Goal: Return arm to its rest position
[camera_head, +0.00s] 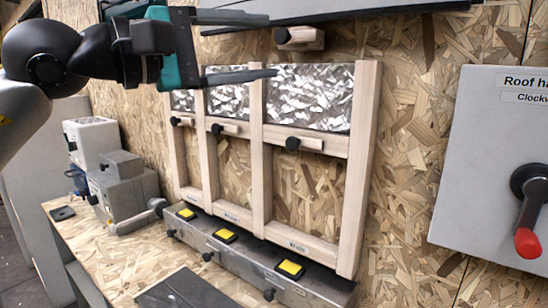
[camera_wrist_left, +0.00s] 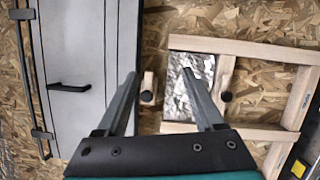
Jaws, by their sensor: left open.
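My left arm (camera_head: 85,52) comes in from the left in the head view, black with a teal hand. My left gripper (camera_head: 272,46) is open and empty, its two long grey fingers pointing right in front of the upper part of a wooden frame (camera_head: 366,150). In the left wrist view the open fingers (camera_wrist_left: 160,70) point towards the chipboard wall and a shiny foil panel (camera_wrist_left: 188,85), with nothing between them. I cannot tell how far the fingertips are from the frame. My right gripper is not in view.
Wooden latches with black knobs (camera_head: 293,143) stick out of the frame. A metal ledge with yellow pads (camera_head: 290,267) runs below. A grey panel with a red-tipped handle (camera_head: 527,242) is at right. Grey machines (camera_head: 120,185) stand at left.

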